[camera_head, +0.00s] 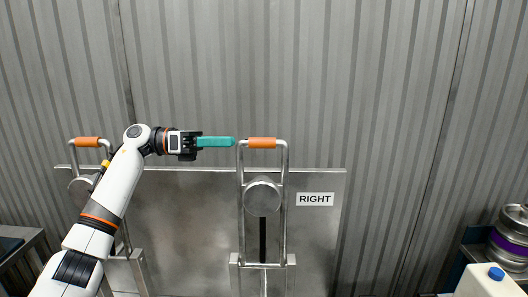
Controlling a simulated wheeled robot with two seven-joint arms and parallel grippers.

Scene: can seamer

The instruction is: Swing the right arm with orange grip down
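The right swing arm (285,192) is an upright metal loop on the seamer, beside a "RIGHT" label (315,199). Its orange grip (262,143) lies level across the top. My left gripper (231,141) reaches in from the left with teal fingers pointing right. The fingertips are at the grip's left end, at about the same height in the picture; I cannot tell whether they touch it. The fingers overlap in this side view, so their opening is hidden. My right gripper is not in view.
A second metal loop with an orange grip (87,142) stands at the left, partly behind my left arm. A metal plate (320,240) backs both loops. A keg (511,238) and a white container with a blue cap (486,284) are at the lower right.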

